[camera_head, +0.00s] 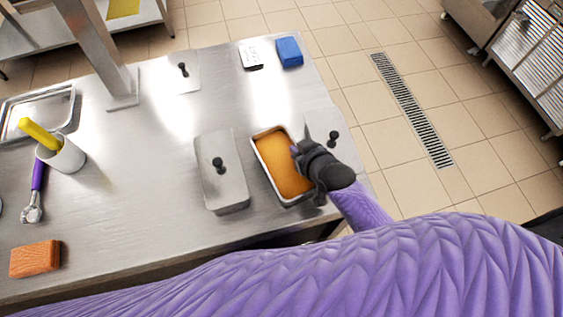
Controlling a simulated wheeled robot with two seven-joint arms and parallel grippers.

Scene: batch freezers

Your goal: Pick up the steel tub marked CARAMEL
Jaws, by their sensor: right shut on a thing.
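A steel tub (284,168) with an orange-brown filling stands on the steel table, near its right front edge. I take it for the caramel tub, but no marking on it can be read. My right gripper (305,158) is at the tub's right side and is shut on its rim; the fingertips are partly hidden by the gripper body. My purple right arm reaches in from the lower right. My left gripper is not in view.
A lidded steel tub (221,180) stands close on the left. A lid (330,122) with a black knob is just right of the gripper.

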